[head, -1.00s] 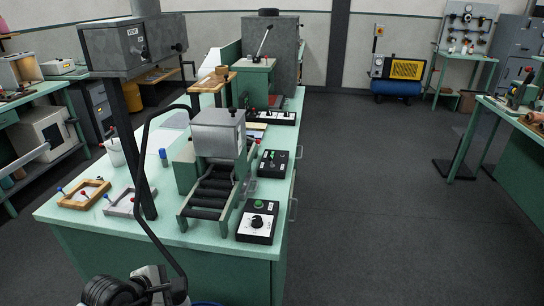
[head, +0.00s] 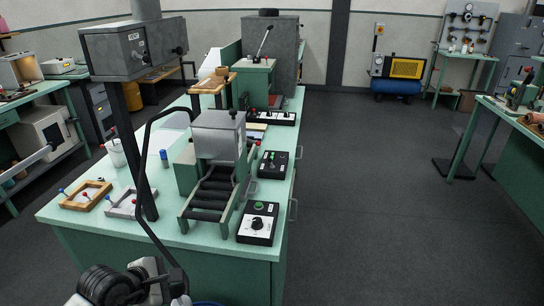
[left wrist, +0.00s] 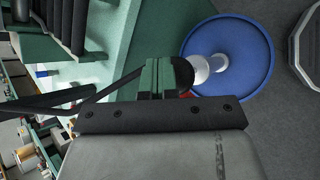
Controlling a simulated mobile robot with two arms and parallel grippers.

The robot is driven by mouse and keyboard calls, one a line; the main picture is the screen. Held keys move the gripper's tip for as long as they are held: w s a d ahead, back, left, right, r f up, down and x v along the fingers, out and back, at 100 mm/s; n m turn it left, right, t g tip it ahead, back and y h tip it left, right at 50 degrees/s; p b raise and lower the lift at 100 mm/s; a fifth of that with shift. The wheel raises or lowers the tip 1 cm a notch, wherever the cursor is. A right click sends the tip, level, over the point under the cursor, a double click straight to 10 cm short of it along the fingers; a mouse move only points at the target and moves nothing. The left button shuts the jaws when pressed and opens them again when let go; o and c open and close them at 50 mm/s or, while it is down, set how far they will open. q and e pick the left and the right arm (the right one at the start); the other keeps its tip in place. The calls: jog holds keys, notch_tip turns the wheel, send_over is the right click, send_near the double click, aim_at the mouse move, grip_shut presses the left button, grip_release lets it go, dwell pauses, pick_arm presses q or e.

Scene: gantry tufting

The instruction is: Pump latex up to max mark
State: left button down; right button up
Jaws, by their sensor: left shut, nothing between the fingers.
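A blue drum (left wrist: 250,62) stands on the floor in the left wrist view, with a white pump fitting (left wrist: 201,70) on its top. Only a sliver of its rim shows at the bottom of the head view (head: 206,303). My left gripper (left wrist: 165,78) is shut and empty, close to the white fitting; a dark rounded piece and a bit of red show at its tips. I cannot tell whether they touch the pump. A bent black pipe (head: 147,150) runs from near the drum up to the bench machine with a grey hopper (head: 217,135). No max mark is readable.

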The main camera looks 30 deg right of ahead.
aim_at(175, 288)
pick_arm(q)
jog(key=shift+r+p, duration=1.2)
jog(key=shift+r, duration=1.8)
